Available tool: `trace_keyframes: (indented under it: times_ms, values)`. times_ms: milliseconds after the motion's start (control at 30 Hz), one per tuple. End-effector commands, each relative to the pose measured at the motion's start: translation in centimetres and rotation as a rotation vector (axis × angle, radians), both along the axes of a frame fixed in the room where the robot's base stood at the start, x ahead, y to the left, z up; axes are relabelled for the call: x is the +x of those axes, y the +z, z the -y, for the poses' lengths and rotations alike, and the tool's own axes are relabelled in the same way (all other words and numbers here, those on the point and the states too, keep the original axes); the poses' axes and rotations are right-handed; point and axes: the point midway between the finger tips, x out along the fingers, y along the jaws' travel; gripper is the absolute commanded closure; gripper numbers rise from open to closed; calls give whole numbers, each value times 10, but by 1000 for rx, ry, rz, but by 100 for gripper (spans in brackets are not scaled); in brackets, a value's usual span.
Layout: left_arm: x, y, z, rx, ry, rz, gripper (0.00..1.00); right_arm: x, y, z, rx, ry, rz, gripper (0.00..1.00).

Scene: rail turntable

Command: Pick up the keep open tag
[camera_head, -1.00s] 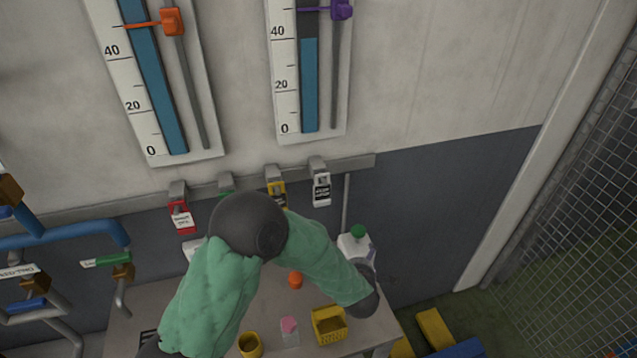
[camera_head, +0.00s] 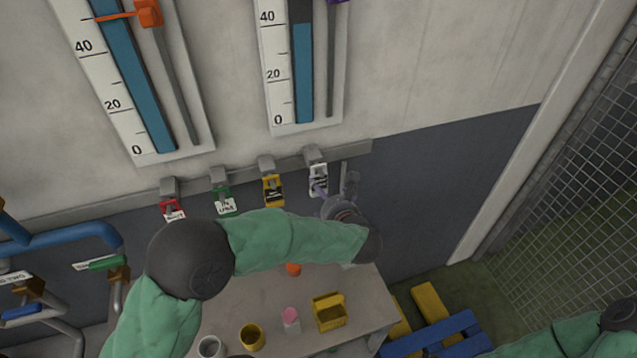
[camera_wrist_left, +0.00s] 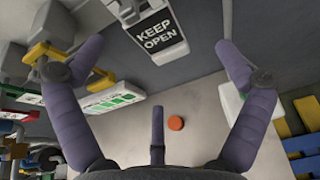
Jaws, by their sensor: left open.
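The keep open tag (camera_head: 318,174) is a white-framed tag with a black label, hanging at the right end of the wall rail. In the left wrist view its "KEEP OPEN" label (camera_wrist_left: 157,35) is readable at the top middle. My left gripper (camera_head: 336,182) is open just in front of the tag. In the left wrist view the open fingers (camera_wrist_left: 158,52) spread to either side of the tag, with visible space between each finger and it. My right gripper is out of view; only part of my right arm shows at the lower right.
Red (camera_head: 172,209), green (camera_head: 224,203) and yellow (camera_head: 273,190) tags hang left along the rail. The table below holds a yellow basket (camera_head: 329,313), a yellow cup (camera_head: 252,337), a pink-topped container (camera_head: 290,320) and an orange cap (camera_wrist_left: 176,123).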

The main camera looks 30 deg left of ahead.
Motion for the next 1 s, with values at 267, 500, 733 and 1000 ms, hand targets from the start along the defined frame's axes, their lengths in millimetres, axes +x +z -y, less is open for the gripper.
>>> trace_keyframes:
  times_ms: [267, 500, 733, 1000]
  values:
    - [11, -7, -15, 1, 0, -3, 0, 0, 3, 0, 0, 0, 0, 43]
    - [22, -16, -41, 1, 2, -4, 0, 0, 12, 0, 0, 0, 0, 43]
    - [35, -24, -53, 2, -3, -2, 0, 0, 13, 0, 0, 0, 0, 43]
    - [36, -25, -53, 2, -3, -2, 14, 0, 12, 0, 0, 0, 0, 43]
